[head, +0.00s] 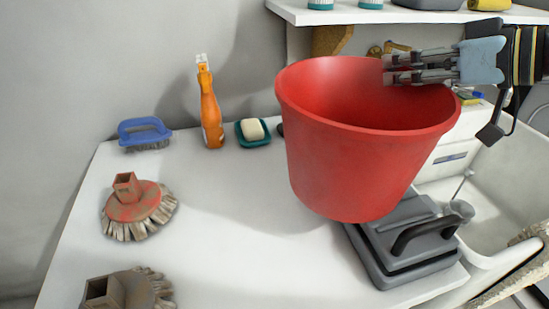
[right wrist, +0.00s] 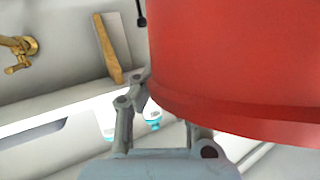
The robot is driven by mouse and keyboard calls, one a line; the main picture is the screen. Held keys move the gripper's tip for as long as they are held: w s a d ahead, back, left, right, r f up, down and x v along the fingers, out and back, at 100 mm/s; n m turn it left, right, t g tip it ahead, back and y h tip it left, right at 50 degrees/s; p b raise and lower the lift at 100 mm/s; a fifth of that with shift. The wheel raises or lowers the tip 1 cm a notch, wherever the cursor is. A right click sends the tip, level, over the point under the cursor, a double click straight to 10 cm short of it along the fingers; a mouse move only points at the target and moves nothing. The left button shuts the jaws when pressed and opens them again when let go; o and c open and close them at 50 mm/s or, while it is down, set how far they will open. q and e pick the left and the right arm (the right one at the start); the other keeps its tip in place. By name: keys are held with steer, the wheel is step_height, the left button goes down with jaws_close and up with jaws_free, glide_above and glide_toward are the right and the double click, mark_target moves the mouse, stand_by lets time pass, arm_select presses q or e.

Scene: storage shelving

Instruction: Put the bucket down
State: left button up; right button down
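The red bucket (head: 350,160) is upright with a slight tilt, its open top facing up, and looks empty. It appears to hang above the white tabletop (head: 235,225), though a gap under its base is not clearly visible. My right gripper (head: 388,70) grips the bucket's rim at the back right, one finger on each side of the wall. In the right wrist view, the bucket wall (right wrist: 235,60) fills the right side, and my right gripper's fingers (right wrist: 165,105) meet its rim. My left gripper is not in view.
An orange spray bottle (head: 209,105), green soap dish (head: 252,133), blue brush (head: 144,133) and round brushes (head: 138,210) stand left. A white sink (head: 490,200) is right. The front middle tabletop is clear.

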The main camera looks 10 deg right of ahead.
steer(key=a+f, duration=0.2)
steer(key=a, duration=0.2)
steer(key=a+f+b, duration=0.1)
steer(key=a+f, duration=0.1)
steer(key=a, duration=0.1)
steer(key=a+f+b, duration=0.1)
steer(key=a+f, duration=0.1)
steer(key=a, duration=0.2)
steer(key=shift+s+a+f, duration=0.25)
steer(key=shift+a+f, duration=0.05)
steer(key=shift+a, duration=0.05)
step_height(320, 180, down, 4)
steer(key=shift+f+b, duration=0.15)
steer(key=shift+b, duration=0.55)
steer(key=c, duration=2)
jaws_free()
steer(key=shift+f, duration=0.1)
steer(key=o, duration=0.5)
